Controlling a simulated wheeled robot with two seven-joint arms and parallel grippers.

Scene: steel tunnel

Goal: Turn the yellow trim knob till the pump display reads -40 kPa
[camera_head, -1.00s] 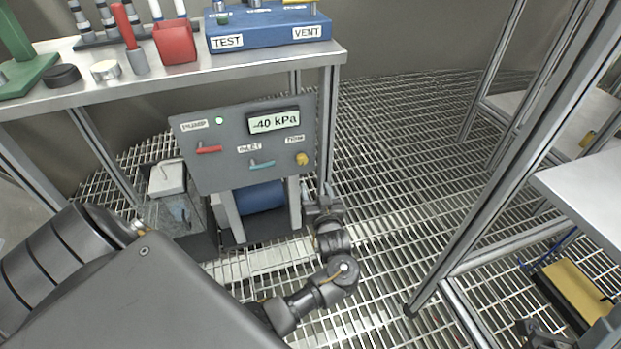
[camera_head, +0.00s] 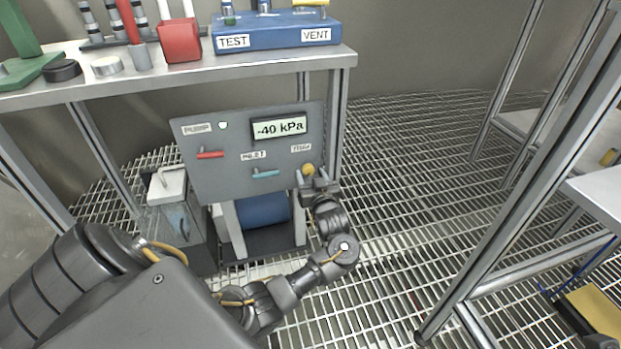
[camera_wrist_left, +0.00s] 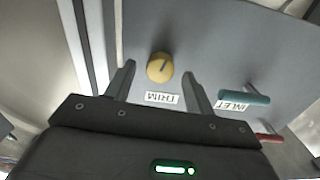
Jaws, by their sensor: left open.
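The yellow trim knob (camera_head: 308,169) is at the right of the grey pump panel (camera_head: 222,180). The pump display (camera_head: 279,128) reads -40 kPa, and a green light glows left of it. My left gripper (camera_head: 309,180) is open at the knob, coming from below. In the left wrist view, the knob (camera_wrist_left: 160,67) shows between and slightly beyond the spread fingers of my left gripper (camera_wrist_left: 158,76), with gaps on both sides. The TRIM label (camera_wrist_left: 161,98) lies between the fingers. I cannot see my right gripper.
A red lever (camera_head: 211,155) and a teal inlet lever (camera_head: 266,173) sit left of the knob. The steel bench (camera_head: 190,76) stands above and behind the panel, its leg (camera_head: 338,110) close right of it. Open grating floor (camera_head: 410,170) lies to the right.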

